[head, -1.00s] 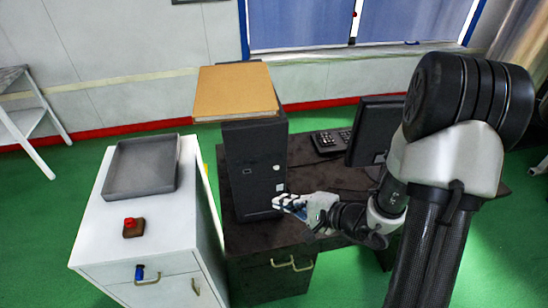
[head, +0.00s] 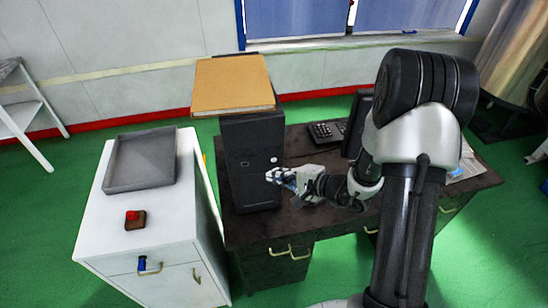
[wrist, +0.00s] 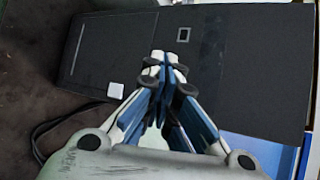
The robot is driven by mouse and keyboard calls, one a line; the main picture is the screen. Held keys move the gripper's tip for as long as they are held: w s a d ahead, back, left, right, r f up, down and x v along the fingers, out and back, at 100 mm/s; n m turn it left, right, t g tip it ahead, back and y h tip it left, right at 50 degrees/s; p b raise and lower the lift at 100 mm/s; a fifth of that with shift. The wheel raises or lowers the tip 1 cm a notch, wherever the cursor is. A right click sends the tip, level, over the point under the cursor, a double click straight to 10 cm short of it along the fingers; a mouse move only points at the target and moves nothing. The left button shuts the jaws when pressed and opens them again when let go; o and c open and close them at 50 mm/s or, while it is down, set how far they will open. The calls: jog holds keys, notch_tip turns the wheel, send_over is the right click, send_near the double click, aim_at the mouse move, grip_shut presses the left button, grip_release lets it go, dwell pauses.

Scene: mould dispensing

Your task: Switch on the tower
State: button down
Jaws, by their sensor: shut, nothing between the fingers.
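The tower (head: 250,140) is a black computer case standing upright on the dark desk. In the wrist view the dark tower front (wrist: 240,70) fills much of the picture, with a white square (wrist: 115,91) at lower left and a grey-framed square (wrist: 183,34) near the top. My gripper (head: 269,176) is shut and empty, with its tips in front of the tower's lower front. In the wrist view the fingertips (wrist: 163,58) lie between the two squares; contact cannot be told.
A brown box-like folder (head: 232,84) rests on top of the tower. A white cabinet (head: 105,222) at left carries a grey tray (head: 180,160) and a red button (head: 134,215). A keyboard (head: 325,130) and a monitor (head: 357,125) stand on the desk (head: 235,222) to the right.

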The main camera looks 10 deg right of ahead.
aim_at(262, 164)
jog(key=shift+w, duration=1.05)
jog(key=shift+f+b, duration=0.1)
jog(key=shift+b, duration=0.2)
dwell(0.4)
jog(key=shift+w+b, duration=0.35)
jog(key=shift+w, duration=0.05)
jog(key=shift+w+b, duration=0.3)
jog(key=shift+w, duration=0.1)
dwell(0.5)
dwell(0.4)
jog(key=shift+s+b, duration=0.55)
jog(key=shift+s, duration=0.3)
jog(key=s+b, duration=0.2)
jog(key=s, duration=0.3)
